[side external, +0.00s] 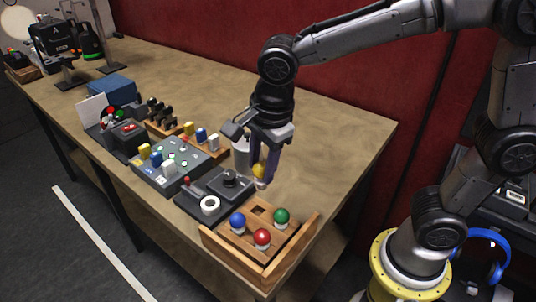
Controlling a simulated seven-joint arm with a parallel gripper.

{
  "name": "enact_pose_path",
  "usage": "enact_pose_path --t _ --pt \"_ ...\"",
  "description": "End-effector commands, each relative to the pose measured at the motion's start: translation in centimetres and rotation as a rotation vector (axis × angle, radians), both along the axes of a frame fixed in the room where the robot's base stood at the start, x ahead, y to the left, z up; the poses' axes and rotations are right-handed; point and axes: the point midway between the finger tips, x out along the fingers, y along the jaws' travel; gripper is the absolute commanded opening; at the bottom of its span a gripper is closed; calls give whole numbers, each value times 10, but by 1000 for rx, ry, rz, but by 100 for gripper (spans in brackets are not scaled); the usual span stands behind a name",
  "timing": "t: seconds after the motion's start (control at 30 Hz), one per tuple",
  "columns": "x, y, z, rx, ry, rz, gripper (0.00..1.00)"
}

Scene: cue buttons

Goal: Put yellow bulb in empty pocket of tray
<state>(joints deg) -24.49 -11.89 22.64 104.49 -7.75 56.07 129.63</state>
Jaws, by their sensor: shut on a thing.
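My gripper (262,168) points down above the bench and is shut on the yellow bulb (259,171). The bulb is partly hidden by the fingers. The wooden tray (223,248) is at the near end of the bench, just below and in front of my gripper. It holds a blue bulb (237,221), a red bulb (262,237) and a green bulb (281,215). The empty pocket (259,210) is a dark square hole at the tray's back corner, between the blue and green bulbs. The yellow bulb is apart from the tray.
A dark joystick box (229,182) with a white ring (210,205) stands left of the tray. A silver cylinder (241,157) is close behind my gripper. A grey button panel (172,171) lies further left. The bench's right side is clear.

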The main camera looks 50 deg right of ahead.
Motion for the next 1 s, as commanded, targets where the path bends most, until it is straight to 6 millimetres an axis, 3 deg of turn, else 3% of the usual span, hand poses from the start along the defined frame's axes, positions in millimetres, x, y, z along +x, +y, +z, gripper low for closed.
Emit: enact_pose_path --t 0.1,0.2,0.7,1.0 --pt "11 -4 -26 -2 5 -2 0" --pt "16 -5 -38 0 3 0 0" --pt "17 -5 -71 -1 2 2 0" --pt "17 -5 -77 1 1 1 0"
